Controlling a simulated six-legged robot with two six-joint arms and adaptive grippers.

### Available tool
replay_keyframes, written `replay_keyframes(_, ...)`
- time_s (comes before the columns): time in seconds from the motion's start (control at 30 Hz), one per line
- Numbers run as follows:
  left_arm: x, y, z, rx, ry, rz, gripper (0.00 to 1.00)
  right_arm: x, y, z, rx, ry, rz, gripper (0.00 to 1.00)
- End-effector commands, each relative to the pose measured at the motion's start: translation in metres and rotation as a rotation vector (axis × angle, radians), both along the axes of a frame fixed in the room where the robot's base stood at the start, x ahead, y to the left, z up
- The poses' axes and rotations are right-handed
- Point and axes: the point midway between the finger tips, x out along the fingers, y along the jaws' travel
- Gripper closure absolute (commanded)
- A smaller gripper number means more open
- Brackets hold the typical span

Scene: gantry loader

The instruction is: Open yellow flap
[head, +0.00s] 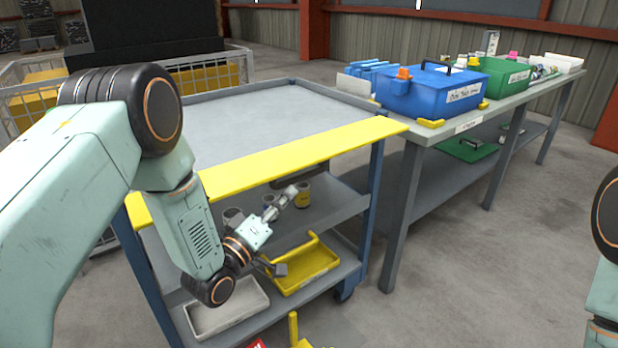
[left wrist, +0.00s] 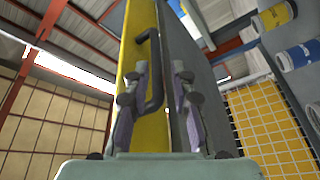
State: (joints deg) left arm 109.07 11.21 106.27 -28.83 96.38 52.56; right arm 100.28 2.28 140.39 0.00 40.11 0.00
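The yellow flap (head: 270,160) is a long flat strip along the front edge of the grey cart's top. In the left wrist view, looking upward, the yellow flap (left wrist: 137,50) carries a dark curved handle (left wrist: 153,75). My left gripper (head: 287,195) is below the flap, in front of the cart's shelves. Its two fingers (left wrist: 160,105) stand apart, with the lower part of the handle appearing between them. I cannot tell whether they touch it. My right arm shows only at the right edge of the head view; its gripper is out of view.
The cart (head: 250,115) has cans (head: 303,195) on its middle shelf and a yellow tray (head: 305,270) and a white tray (head: 228,308) below. A workbench (head: 465,122) with a blue toolbox (head: 430,92) and a green bin (head: 500,80) stands to the right. The floor at right is clear.

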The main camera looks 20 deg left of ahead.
Motion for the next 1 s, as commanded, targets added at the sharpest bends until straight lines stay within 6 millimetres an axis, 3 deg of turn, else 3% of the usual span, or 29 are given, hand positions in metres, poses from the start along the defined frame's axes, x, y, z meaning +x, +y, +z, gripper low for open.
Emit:
replay_keyframes(0.27,0.0,0.001,0.008,-0.08,-0.012,-0.015,0.76,0.0,0.0,-0.001,0.0,0.0,0.0,0.6)
replay_keyframes(0.7,0.054,-0.02,0.019,-0.078,-0.011,-0.019,0.76,0.0,0.0,-0.018,0.0,0.0,0.0,0.6)
replay_keyframes(1.0,0.069,-0.025,0.023,-0.079,-0.008,-0.018,0.76,0.0,0.0,-0.021,0.0,0.0,0.0,0.6)
